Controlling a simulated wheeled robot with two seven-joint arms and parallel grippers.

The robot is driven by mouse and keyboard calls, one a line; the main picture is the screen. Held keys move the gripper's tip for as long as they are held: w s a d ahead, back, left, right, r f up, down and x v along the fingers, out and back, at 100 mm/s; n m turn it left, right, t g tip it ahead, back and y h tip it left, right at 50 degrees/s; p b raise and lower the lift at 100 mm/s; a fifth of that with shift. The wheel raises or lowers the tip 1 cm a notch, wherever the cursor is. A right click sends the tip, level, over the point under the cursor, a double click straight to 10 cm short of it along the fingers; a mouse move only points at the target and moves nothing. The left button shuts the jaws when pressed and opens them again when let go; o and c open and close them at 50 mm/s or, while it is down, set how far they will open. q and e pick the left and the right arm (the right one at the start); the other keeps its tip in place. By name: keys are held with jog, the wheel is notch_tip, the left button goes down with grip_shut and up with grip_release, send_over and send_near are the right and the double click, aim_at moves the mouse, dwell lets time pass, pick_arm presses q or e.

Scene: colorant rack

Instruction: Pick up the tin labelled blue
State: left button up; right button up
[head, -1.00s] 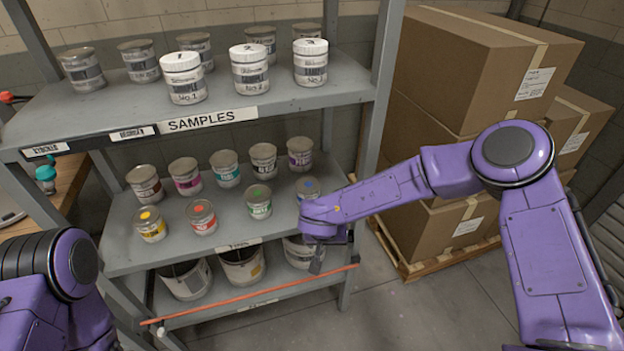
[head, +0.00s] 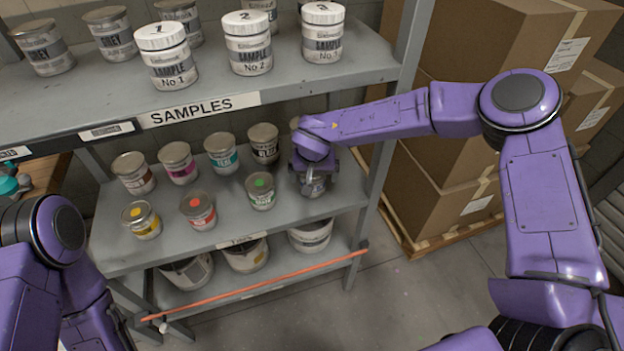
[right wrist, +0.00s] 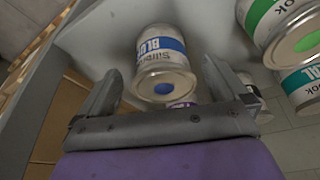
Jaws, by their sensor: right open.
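The blue tin (right wrist: 163,62) is a pale metal tin with a blue label band and a blue dot on its lid. In the right wrist view it stands between the two fingers of my right gripper (right wrist: 160,75), with a gap on each side. In the head view my right gripper (head: 313,178) is at the right end of the middle shelf (head: 225,225), over the blue tin's place, and hides most of it. The right gripper is open. My left arm shows at the left edge; its gripper is out of view.
The green tin (head: 260,192) stands just left of the gripper, with the red tin (head: 198,212) and yellow tin (head: 141,220) further left. The black tin (head: 263,144) is behind. The upper shelf (head: 200,98) overhangs, and a shelf post (head: 384,165) is close on the right.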

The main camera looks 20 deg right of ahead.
jog(key=w+f, duration=0.1)
jog(key=d+f, duration=0.1)
jog(key=f, duration=0.1)
jog(key=w+f, duration=0.1)
jog(key=f, duration=0.1)
jog(key=shift+w+d+f, duration=0.2)
jog(key=shift+w+d, duration=0.15)
jog(key=shift+d, duration=0.05)
jog(key=shift+s+a+r, duration=0.2)
jog(key=shift+a+r, duration=0.05)
jog(key=shift+s+r, duration=0.1)
jog(key=shift+r, duration=0.05)
jog(key=shift+c, duration=0.9)
jog(key=shift+d, duration=0.1)
jog(key=c, duration=0.9)
